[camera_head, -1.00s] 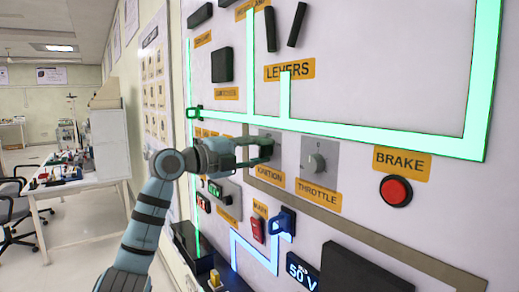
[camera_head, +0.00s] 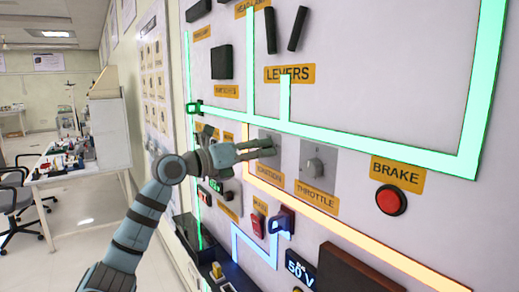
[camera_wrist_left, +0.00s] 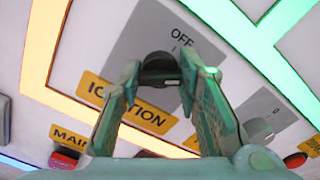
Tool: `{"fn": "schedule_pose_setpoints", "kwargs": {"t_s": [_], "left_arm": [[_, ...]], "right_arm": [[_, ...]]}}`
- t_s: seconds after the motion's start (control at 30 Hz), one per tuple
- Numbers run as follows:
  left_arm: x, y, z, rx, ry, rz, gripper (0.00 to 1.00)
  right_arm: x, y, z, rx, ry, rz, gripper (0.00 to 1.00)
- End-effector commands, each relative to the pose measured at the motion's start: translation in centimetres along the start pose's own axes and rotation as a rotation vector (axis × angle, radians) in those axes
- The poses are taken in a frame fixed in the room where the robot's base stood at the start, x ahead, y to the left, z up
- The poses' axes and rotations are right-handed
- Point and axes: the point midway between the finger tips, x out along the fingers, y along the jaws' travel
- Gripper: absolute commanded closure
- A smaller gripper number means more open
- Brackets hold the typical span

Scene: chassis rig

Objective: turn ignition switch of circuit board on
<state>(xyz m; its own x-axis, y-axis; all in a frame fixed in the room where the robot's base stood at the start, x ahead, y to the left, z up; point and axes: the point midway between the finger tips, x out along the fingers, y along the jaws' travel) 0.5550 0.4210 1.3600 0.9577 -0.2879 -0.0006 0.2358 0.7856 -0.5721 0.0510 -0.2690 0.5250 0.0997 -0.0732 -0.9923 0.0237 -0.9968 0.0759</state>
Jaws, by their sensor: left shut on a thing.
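The ignition switch is a dark round knob (camera_wrist_left: 158,64) on a grey plate (camera_wrist_left: 190,32) marked OFF, above a yellow IGNITION label (camera_wrist_left: 130,102). In the head view the plate (camera_head: 270,137) is on the wall board, left of the throttle knob. My left gripper (camera_head: 262,149) reaches it from the left. In the left wrist view its two green fingers (camera_wrist_left: 157,80) are shut on the sides of the knob. The fingers partly hide the knob and label. My right gripper is not in view.
The throttle knob (camera_head: 314,168) and red brake button (camera_head: 391,200) are to the right. A red switch (camera_head: 258,225) and blue-lit connector (camera_head: 282,222) are below. Green strips (camera_head: 350,133) run above. A bench (camera_head: 75,170) and chairs stand at left.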

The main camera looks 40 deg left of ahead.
Motion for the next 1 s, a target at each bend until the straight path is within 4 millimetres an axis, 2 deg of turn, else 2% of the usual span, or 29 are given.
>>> {"fn": "schedule_pose_setpoints", "kwargs": {"t_s": [0.3, 0.73, 0.77, 0.8, 0.87, 1.0], "left_arm": [[0.03, 0.08, -0.19, 0.091, 0.006, 0.001, 0.97], [0.03, 0.11, -0.20, 0.101, 0.006, 0.002, 0.97], [0.03, 0.11, -0.20, 0.101, 0.006, 0.002, 0.66], [0.03, 0.11, -0.20, 0.101, 0.005, 0.002, 0.60], [0.02, 0.09, -0.16, 0.101, 0.004, 0.001, 0.51], [0.01, 0.06, -0.10, 0.101, 0.003, 0.001, 0.51]], "right_arm": [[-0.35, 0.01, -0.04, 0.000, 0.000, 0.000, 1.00], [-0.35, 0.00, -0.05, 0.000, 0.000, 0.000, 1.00], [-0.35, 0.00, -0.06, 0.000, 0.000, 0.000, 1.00], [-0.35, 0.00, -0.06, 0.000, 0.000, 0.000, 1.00], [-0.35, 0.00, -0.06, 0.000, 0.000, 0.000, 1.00], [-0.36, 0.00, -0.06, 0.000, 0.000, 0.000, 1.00]]}}
